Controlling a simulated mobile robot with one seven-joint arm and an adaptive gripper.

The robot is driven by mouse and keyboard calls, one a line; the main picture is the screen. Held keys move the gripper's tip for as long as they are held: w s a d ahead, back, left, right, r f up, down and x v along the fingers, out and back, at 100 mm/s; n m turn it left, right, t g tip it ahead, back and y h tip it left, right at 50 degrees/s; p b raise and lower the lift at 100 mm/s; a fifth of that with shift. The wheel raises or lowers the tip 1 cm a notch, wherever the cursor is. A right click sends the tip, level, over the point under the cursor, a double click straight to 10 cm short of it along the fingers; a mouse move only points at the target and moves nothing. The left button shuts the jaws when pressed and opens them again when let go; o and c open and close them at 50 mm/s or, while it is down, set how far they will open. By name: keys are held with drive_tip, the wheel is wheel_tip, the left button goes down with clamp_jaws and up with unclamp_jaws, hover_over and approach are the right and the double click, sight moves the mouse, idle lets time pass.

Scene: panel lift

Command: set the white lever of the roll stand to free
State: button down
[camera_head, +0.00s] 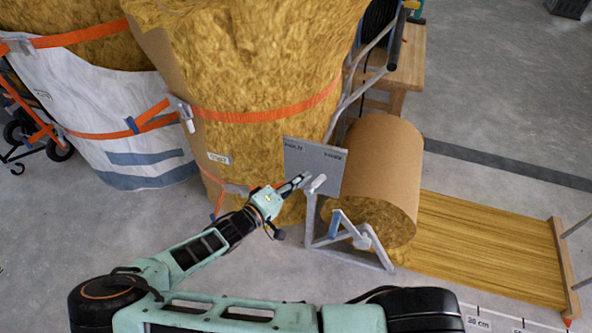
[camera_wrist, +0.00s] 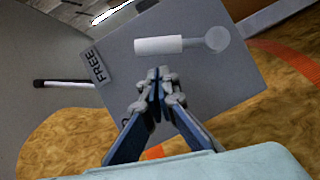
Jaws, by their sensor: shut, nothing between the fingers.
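The roll stand (camera_head: 309,222) carries a grey plate (camera_head: 312,160) with small labels near its top corners. The white lever (camera_head: 317,184) is low on the plate's face. In the wrist view the white lever (camera_wrist: 158,46) runs left from a round grey pivot (camera_wrist: 217,39), its handle end towards the side with the FREE label (camera_wrist: 93,66). My gripper (camera_head: 304,179) is left of the lever in the head view. In the wrist view my gripper (camera_wrist: 158,76) is shut and empty, its tips just below the handle; I cannot tell whether they touch it. The other label is not visible there.
A large brown roll (camera_head: 378,170) lies in the stand, with a yellow-brown sheet (camera_head: 480,235) running right. Tall insulation rolls with orange straps (camera_head: 265,114) stand close behind my gripper. A wooden bench (camera_head: 412,62) is behind.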

drive_tip(key=shift+s+d+r+m+y+p, duration=0.1)
drive_tip(key=shift+s+d+m+y+p, duration=0.1)
drive_tip(key=shift+d+m+p, duration=0.15)
drive_tip(key=shift+s+d+r+m+y+p, duration=0.1)
drive_tip(key=shift+d+m+y+p, duration=0.15)
drive_tip(key=shift+d+m, duration=0.15)
drive_tip(key=shift+d+f, duration=0.15)
drive_tip(key=shift+d, duration=0.15)
drive_tip(key=shift+s+d+f+p, duration=0.1)
drive_tip(key=shift+s+d+p, duration=0.1)
drive_tip(key=shift+p, duration=0.1)
drive_tip(key=w+a+r, duration=0.2)
drive_tip(key=a, duration=0.1)
drive_tip(key=shift+w+a+r, duration=0.15)
drive_tip(key=shift+a, duration=0.05)
drive_tip(key=v, duration=1)
drive_tip(key=shift+p, duration=0.45)
drive_tip(key=shift+d+r, duration=0.1)
drive_tip(key=shift+d, duration=0.1)
